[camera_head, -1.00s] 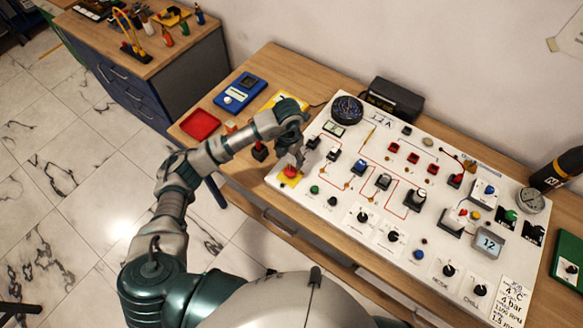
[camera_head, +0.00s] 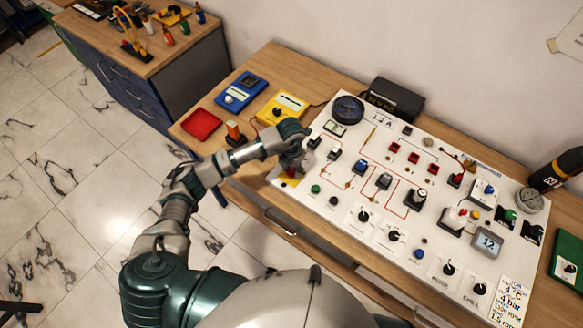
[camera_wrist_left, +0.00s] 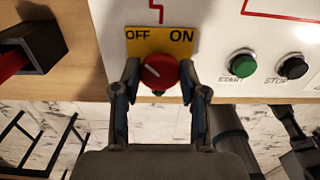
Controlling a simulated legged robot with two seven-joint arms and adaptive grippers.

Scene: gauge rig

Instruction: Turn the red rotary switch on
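The red rotary switch (camera_wrist_left: 160,72) sits on a yellow plate (camera_wrist_left: 178,47) marked OFF and ON. Its white pointer line slants up and left, toward OFF. My left gripper (camera_wrist_left: 160,80) is open, with one finger on each side of the red knob. The fingers are very close to its sides; I cannot tell if they touch. In the head view my left gripper (camera_head: 295,168) is over the near left corner of the white panel (camera_head: 330,218), hiding most of the switch. My right gripper is not in view.
Green START (camera_wrist_left: 243,63) and black STOP (camera_wrist_left: 292,66) buttons are just right of the switch. A dark box with a red part (camera_wrist_left: 32,48) stands to the left. A red tray (camera_head: 201,124) and a yellow meter (camera_head: 282,107) lie farther left and back on the table.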

